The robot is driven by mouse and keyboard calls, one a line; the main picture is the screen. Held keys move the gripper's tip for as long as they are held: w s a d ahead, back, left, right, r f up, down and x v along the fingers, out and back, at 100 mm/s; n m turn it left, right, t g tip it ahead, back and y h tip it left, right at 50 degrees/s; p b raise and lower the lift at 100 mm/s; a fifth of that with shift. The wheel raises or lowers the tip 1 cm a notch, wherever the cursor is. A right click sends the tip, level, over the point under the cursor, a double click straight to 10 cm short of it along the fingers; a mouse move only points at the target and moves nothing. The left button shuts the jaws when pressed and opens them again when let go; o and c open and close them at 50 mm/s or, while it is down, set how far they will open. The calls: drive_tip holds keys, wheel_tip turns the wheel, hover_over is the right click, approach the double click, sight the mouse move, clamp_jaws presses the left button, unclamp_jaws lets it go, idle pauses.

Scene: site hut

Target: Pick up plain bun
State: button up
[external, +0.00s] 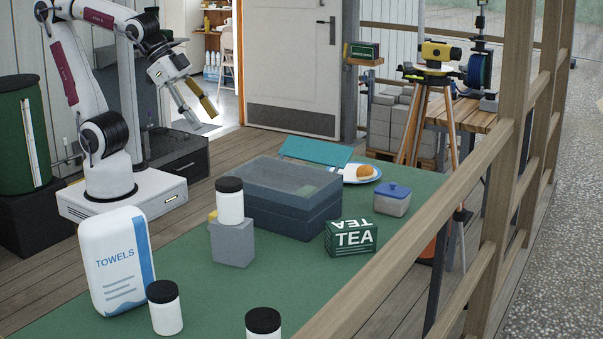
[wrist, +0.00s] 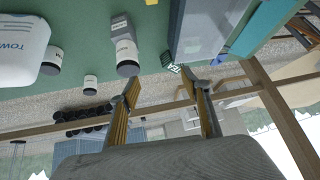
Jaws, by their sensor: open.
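The plain bun (external: 364,171) is a small golden-brown roll on a white plate with a blue rim (external: 378,175), at the far end of the green table in the external view. A teal panel beside it partly covers the plate's left side. I cannot make out the bun in the wrist view. My gripper (external: 204,119) is raised at the upper left, well away from the bun and off the table's far left side. In the wrist view my gripper (wrist: 164,86) has its two fingers wide apart with nothing between them.
A blue-grey clear-topped case (external: 290,190) stands between my arm's side and the plate. Near it are a TEA box (external: 351,238), a blue-lidded tub (external: 392,201) and a jar (external: 230,204) on a grey block (external: 232,246). A wooden railing (external: 430,165) crosses the right foreground.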

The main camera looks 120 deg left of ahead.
drive_tip(key=w+a+r+n+t+y, duration=0.1)
drive_tip(key=w+a+n+y, duration=0.15)
drive_tip(key=w+a, duration=1.15)
drive_tip(key=n+t+y, duration=0.2)
drive_tip(key=t, duration=0.2)
hover_over(359, 167)
drive_tip(key=s+d, duration=0.2)
drive_tip(key=s, duration=0.3)
wheel_tip(359, 167, down, 21)
drive_tip(key=shift+m+h, duration=0.55)
drive_tip(key=shift+m, duration=0.1)
drive_tip(key=f, duration=0.6)
drive_tip(key=shift+s+d, duration=0.3)
drive_tip(key=shift+s, duration=0.1)
drive_tip(key=shift+d+f+t, duration=0.15)
drive_tip(key=shift+f+t, duration=0.25)
drive_tip(key=shift+f, duration=0.1)
drive_tip(key=shift+x, duration=1.3)
